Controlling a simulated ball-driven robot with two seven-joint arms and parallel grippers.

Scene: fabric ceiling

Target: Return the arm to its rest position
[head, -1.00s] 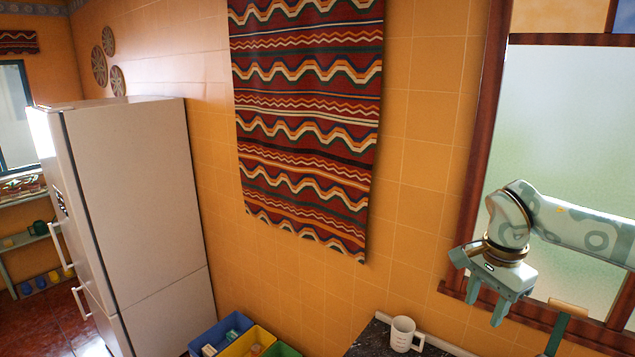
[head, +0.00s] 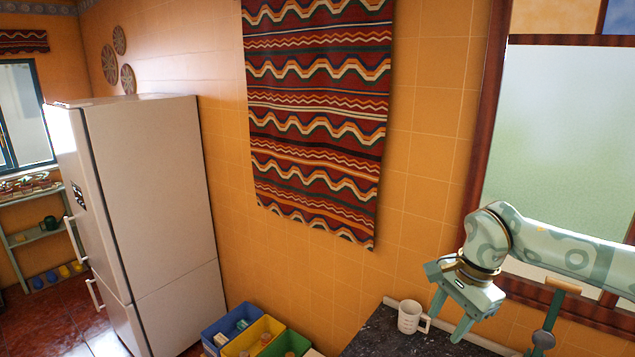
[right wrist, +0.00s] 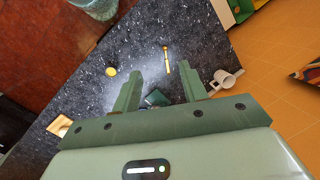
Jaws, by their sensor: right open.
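My right gripper (head: 447,318) hangs at the lower right of the head view on my patterned pale green arm. Its jaws point down and are apart. In the right wrist view the two green fingers (right wrist: 160,75) are spread over a dark speckled counter (right wrist: 88,105), with nothing held between them. A small dark green object (right wrist: 156,98) shows beyond the gap, partly hidden by the gripper. My left arm and gripper are in neither view.
A white mug (head: 409,317) stands on the counter (head: 382,338) left of the gripper. A yellow-topped stick (right wrist: 167,62) and a yellow disc (right wrist: 111,71) lie there. Blue (head: 213,345), yellow (head: 240,345) and green bins stand left. A fridge (head: 155,180) and wall hanging (head: 315,110) are behind.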

